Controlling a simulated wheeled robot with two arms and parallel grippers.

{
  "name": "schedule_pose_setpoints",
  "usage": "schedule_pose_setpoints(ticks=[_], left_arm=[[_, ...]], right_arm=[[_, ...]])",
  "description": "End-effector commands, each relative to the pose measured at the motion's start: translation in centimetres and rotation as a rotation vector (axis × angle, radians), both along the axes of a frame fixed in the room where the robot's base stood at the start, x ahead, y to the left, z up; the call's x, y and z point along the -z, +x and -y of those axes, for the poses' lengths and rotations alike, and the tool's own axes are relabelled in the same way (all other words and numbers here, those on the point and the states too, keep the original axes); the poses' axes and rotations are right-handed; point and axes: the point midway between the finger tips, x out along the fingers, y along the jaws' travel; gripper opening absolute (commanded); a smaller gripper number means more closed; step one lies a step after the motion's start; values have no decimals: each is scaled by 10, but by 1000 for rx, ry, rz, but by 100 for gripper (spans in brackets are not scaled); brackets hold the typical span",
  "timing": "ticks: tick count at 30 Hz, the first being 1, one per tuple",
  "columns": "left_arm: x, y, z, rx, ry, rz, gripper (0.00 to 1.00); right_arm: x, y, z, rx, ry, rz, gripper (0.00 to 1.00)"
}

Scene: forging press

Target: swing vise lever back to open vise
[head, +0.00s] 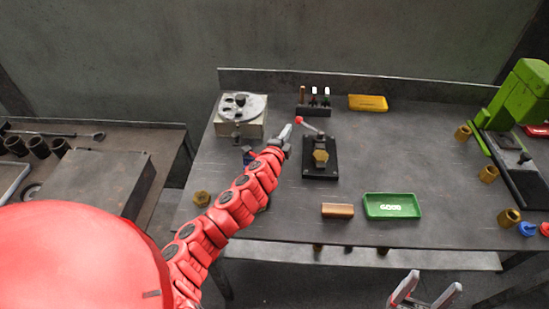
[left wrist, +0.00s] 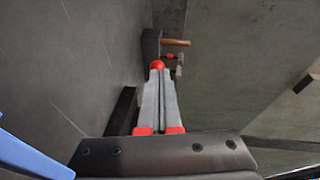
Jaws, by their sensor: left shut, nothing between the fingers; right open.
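The small black vise (head: 321,172) stands on the middle of the table with a brass hex piece (head: 321,157) at its centre. Its lever (head: 313,129) points to the back left and ends in a red ball knob (head: 298,120). My left gripper (head: 288,128) is shut and empty, its tips just left of the knob. In the left wrist view the red knob (left wrist: 157,65) lies right at the tips of the shut fingers (left wrist: 158,88); I cannot tell whether they touch. My right gripper (head: 426,288) is open and empty in front of the table's front edge.
A green tray (head: 392,216) and a brown block (head: 337,210) lie near the front edge. A disc-topped device (head: 240,124) stands back left. A tool rack (head: 313,111) and yellow tray (head: 368,102) are behind the vise. A green press (head: 515,100) stands right.

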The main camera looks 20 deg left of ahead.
Motion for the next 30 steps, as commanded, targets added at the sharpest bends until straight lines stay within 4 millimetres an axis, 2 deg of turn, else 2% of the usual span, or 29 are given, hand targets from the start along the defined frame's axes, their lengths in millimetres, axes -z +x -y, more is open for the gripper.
schedule_pose_setpoints(ticks=[9, 21, 25, 30], left_arm=[[-5, -49, 5, 3, 1, -1, 0], [-14, -111, 7, -2, 1, -2, 0], [-16, -124, 9, -1, -1, -2, 0], [-16, -130, 9, -3, -1, -2, 0]], right_arm=[[9, 0, 0, 0, 0, 0, 70], [11, 0, 0, 0, 0, 0, 70], [11, 0, 0, 0, 0, 0, 70], [11, 0, 0, 0, 0, 0, 70]])
